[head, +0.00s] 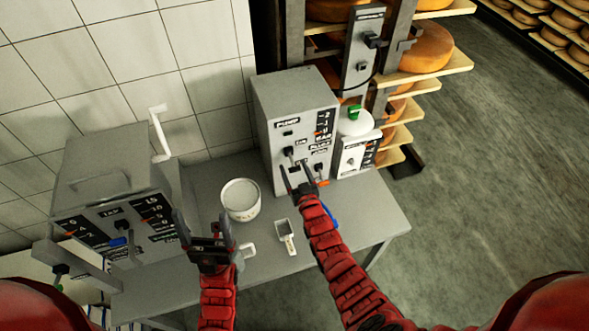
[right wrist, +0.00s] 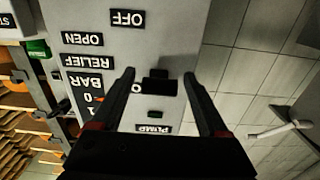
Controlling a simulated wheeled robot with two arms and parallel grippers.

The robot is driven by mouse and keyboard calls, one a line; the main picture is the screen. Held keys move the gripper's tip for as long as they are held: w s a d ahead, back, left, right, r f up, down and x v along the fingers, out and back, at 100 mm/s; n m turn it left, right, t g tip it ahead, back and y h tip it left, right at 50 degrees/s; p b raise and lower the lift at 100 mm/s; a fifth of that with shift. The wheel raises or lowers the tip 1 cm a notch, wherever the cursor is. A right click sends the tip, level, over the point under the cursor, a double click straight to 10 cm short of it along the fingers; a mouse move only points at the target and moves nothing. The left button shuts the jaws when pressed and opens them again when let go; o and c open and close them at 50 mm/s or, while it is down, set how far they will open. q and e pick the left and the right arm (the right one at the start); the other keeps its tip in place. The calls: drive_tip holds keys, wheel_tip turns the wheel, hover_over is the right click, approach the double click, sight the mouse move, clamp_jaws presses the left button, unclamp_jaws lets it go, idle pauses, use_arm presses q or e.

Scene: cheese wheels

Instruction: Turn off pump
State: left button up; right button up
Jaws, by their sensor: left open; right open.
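The pump box (head: 290,100) is a grey cabinet labelled PUMP, standing on the table at the back. In the right wrist view its front panel (right wrist: 165,40) fills the middle, upside down, with OFF, OPEN, RELIEF and BAR labels. A black switch (right wrist: 158,82) on that panel shows between the fingertips of my right gripper (right wrist: 159,73), which is open with a finger on each side; I cannot tell whether they touch it. In the head view my right gripper (head: 297,178) is in front of the panel's lower part. My left gripper (head: 203,222) is open and empty, left of the white tub.
The white tub (head: 240,200) and a small scoop (head: 285,236) stand on the grey table (head: 375,215). Another grey machine (head: 110,200) with a crank is at left. Cheese shelves (head: 430,70) stand behind.

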clamp_jaws()
drive_tip(key=shift+f+b, duration=0.2)
drive_tip(key=shift+b, duration=0.15)
drive_tip(key=b, duration=0.4)
drive_tip(key=t+b, duration=0.1)
drive_tip(key=b, duration=0.4)
drive_tip(key=shift+w+a+f, duration=0.1)
drive_tip(key=shift+w+f, duration=0.05)
drive_tip(key=shift+f, duration=0.15)
unclamp_jaws()
drive_tip(key=shift+r, duration=0.15)
